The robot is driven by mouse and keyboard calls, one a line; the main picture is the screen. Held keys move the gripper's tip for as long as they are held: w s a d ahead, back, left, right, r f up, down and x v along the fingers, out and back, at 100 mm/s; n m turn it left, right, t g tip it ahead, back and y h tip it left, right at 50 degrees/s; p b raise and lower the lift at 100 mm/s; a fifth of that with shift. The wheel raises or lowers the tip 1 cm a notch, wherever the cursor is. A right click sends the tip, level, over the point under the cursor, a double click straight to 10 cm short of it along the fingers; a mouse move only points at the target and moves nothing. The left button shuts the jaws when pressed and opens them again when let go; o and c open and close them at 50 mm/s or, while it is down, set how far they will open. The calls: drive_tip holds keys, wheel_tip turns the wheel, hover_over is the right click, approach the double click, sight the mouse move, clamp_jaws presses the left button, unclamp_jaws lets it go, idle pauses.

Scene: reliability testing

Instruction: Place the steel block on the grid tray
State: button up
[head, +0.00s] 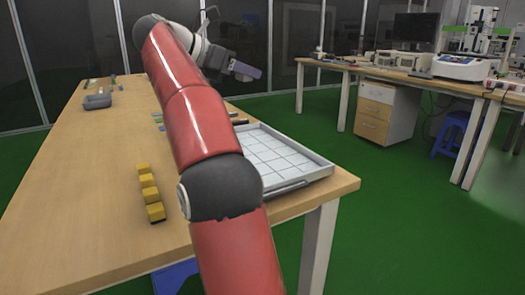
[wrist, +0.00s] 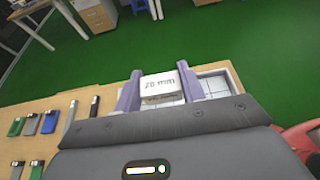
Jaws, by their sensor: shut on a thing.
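The steel block (wrist: 161,86) is pale and marked "20 mm" in the wrist view. My gripper (wrist: 160,71) has its two purple fingers shut on it, one on each side. The grid tray (head: 318,171) lies at the table's right edge, partly hidden behind my red arm. In the wrist view part of the grid tray (wrist: 236,80) shows behind and beside the held block; the gap between them cannot be told.
A row of several yellow blocks (head: 148,190) stands on the wooden table left of my arm. A grey container (head: 97,101) sits at the far left. Several small coloured pieces (wrist: 49,122) lie left of my gripper. The table's left middle is clear.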

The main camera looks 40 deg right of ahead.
wheel_tip(320, 180, down, 20)
drive_tip(key=b, duration=0.6)
drive_tip(key=shift+a+r, duration=0.1)
drive_tip(key=shift+r, duration=0.15)
drive_tip(key=shift+f+b, duration=0.15)
drive_tip(key=shift+b, duration=0.15)
drive_tip(key=o, duration=1.2)
drive_tip(key=shift+a+r, duration=0.15)
drive_tip(key=shift+r, duration=0.1)
drive_tip(key=p+v, duration=0.1)
drive_tip(key=v, duration=0.9)
drive_tip(key=shift+w+a+p, duration=0.2)
drive_tip(key=shift+a+p, duration=0.15)
drive_tip(key=shift+p, duration=0.05)
drive_tip(key=shift+a+r, duration=0.2)
drive_tip(key=shift+a, duration=0.25)
